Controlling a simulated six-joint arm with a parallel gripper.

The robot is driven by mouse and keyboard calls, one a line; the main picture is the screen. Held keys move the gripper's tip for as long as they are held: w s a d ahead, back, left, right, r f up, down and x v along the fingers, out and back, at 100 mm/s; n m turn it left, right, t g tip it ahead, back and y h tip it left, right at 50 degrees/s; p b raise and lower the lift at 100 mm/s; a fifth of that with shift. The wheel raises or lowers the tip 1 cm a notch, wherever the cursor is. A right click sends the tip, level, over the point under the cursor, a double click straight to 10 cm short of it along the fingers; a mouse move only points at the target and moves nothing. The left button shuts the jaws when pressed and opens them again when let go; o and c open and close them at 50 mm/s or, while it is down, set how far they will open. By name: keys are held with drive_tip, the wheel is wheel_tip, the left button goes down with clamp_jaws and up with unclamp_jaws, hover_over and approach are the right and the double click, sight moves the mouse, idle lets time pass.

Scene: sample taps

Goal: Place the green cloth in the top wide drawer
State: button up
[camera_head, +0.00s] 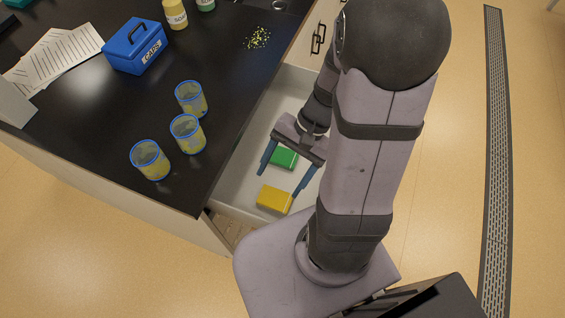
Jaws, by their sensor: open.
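A green block-like piece (284,157), which looks like the green cloth, lies inside an open white drawer (240,181). A yellow block (274,199) lies in the same drawer, nearer to my base. My gripper (284,183) is open over the drawer, its blue fingers spread wide. The green piece shows between the fingers, close to the gripper's palm, and the palm hides part of it. I cannot tell whether the gripper touches it. My arm hides the right part of the drawer.
Three blue-rimmed cups (187,133) stand on the black counter (105,110) near its edge. A blue box (136,46), papers (52,55), a soap bottle (176,14) and yellow-green crumbs (257,38) are farther back. A cabinet front with a black handle (318,39) is beyond the drawer.

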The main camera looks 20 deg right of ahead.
drive_tip(key=r+n+h, duration=0.1)
drive_tip(key=n+h, duration=0.1)
drive_tip(key=n, duration=0.1)
drive_tip(key=r+n+t+h, duration=0.1)
drive_tip(key=n, duration=0.2)
drive_tip(key=w+r+n+h, duration=0.1)
drive_tip(key=n+h, duration=0.1)
drive_tip(key=n, duration=0.2)
drive_tip(key=shift+d+t+h, duration=0.25)
drive_tip(key=shift+t+h, duration=0.05)
